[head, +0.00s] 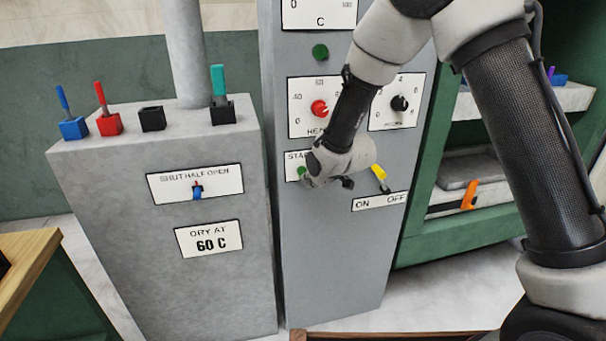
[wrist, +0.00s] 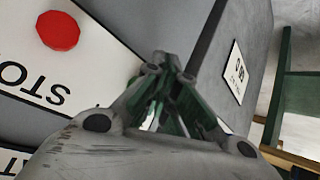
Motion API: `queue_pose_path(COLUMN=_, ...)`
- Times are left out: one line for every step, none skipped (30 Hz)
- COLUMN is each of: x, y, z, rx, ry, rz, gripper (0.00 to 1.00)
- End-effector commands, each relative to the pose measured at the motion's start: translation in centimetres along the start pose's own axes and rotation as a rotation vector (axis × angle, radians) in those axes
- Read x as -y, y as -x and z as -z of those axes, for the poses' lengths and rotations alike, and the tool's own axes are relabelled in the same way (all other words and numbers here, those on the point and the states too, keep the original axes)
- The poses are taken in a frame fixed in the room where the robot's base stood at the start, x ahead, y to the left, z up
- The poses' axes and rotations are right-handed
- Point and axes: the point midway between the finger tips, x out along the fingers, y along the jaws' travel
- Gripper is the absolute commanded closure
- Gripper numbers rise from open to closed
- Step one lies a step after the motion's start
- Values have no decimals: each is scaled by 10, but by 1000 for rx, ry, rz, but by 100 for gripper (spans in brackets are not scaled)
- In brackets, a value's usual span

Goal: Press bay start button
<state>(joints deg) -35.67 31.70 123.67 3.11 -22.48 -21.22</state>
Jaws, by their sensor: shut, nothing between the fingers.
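The grey control panel (head: 335,250) stands in the middle of the head view. A white plate reading "STA…" (head: 294,157) is on its front, with a green button (head: 301,172) partly behind my gripper. My gripper (head: 311,176) is shut and empty, right at this button; whether it touches is not clear. In the wrist view my closed fingers (wrist: 165,62) stand in front of the panel. A red button (wrist: 58,31) on a white plate with upside-down "STO…" lettering is beside them at left. Green shows between the fingers, but I cannot tell what it is.
A red dial (head: 320,108), a black dial (head: 399,103) and a yellow ON/OFF lever (head: 379,174) are close to my gripper. A grey pedestal (head: 110,260) with several coloured levers stands at left. A green rack (head: 420,235) is at right.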

Motion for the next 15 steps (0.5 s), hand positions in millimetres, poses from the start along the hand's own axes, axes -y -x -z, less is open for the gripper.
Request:
queue_pose_path(x=0, y=0, z=0, rx=0, ry=0, rz=0, gripper=100)
queue_pose_path(x=0, y=0, z=0, rx=0, ry=0, rz=0, gripper=100)
queue_pose_path(x=0, y=0, z=0, rx=0, ry=0, rz=0, gripper=100)
queue_pose_path(x=0, y=-1, z=0, rx=0, ry=0, rz=0, gripper=100)
queue_pose_path(x=0, y=-1, z=1, rx=0, ry=0, rz=0, gripper=100)
queue_pose_path(x=-1, y=-1, z=1, rx=0, ry=0, rz=0, gripper=100)
queue_pose_path(x=-1, y=-1, z=1, rx=0, ry=0, rz=0, gripper=100)
queue_pose_path(x=-1, y=-2, z=1, rx=0, ry=0, rz=0, gripper=100)
queue_pose_path(x=-1, y=-2, z=2, rx=0, ry=0, rz=0, gripper=100)
queue_pose_path(x=-2, y=-2, z=2, rx=0, ry=0, rz=0, gripper=100)
queue_pose_path(x=-2, y=-2, z=2, rx=-1, ry=0, rz=0, gripper=100)
queue_pose_path(x=-2, y=-3, z=2, rx=-1, ry=0, rz=0, gripper=100)
queue_pose_path(x=-2, y=-3, z=2, rx=-1, ry=0, rz=0, gripper=100)
queue_pose_path(x=-2, y=-3, z=3, rx=-1, ry=0, rz=0, gripper=100)
queue_pose_path(x=-3, y=-4, z=3, rx=-1, ry=0, rz=0, gripper=100)
